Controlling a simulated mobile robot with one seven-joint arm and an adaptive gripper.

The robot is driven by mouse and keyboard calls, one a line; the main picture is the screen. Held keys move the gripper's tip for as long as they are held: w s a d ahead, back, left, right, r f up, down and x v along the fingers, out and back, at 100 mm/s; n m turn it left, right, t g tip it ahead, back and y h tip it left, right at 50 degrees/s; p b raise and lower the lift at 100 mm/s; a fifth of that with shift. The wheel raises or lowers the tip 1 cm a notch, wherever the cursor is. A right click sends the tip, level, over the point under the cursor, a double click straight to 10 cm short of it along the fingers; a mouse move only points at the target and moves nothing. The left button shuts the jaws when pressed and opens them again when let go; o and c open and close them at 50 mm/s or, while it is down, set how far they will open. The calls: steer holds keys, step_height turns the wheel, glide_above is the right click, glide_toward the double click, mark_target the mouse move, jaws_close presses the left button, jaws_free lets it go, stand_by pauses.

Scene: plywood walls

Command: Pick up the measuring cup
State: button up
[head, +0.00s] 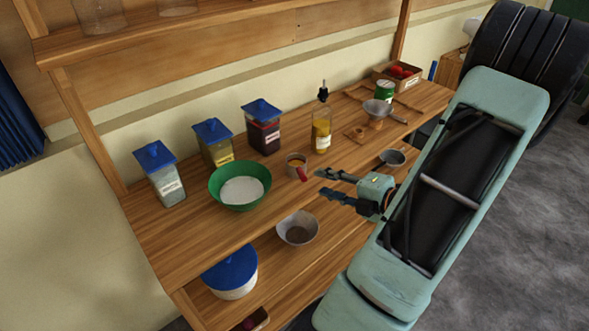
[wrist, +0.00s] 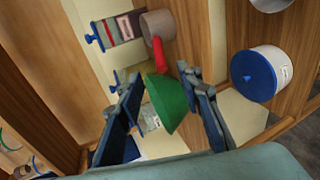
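The measuring cup (head: 293,162), a small tan cup with a red handle, stands upright on the upper wooden shelf, just right of the green bowl (head: 225,198). Its red handle points toward my gripper (head: 322,184). My gripper is open and empty, its fingertips a little right of the handle and apart from it. In the wrist view the cup (wrist: 158,24) is at the top centre, beyond the open fingers (wrist: 160,82). Its red handle hangs toward the space between them. The green bowl (wrist: 168,103) shows between the fingers.
Blue-lidded canisters (head: 264,137) stand along the back. A yellow bottle (head: 321,134) is behind the cup. A small dark pan (head: 392,159) lies to the right, near a funnel (head: 378,108). The lower shelf holds a metal bowl (head: 298,228) and a white tub (head: 233,284).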

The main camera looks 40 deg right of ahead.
mark_target(302, 173)
steer(key=x, duration=1)
steer(key=shift+d, duration=0.3)
jaws_close()
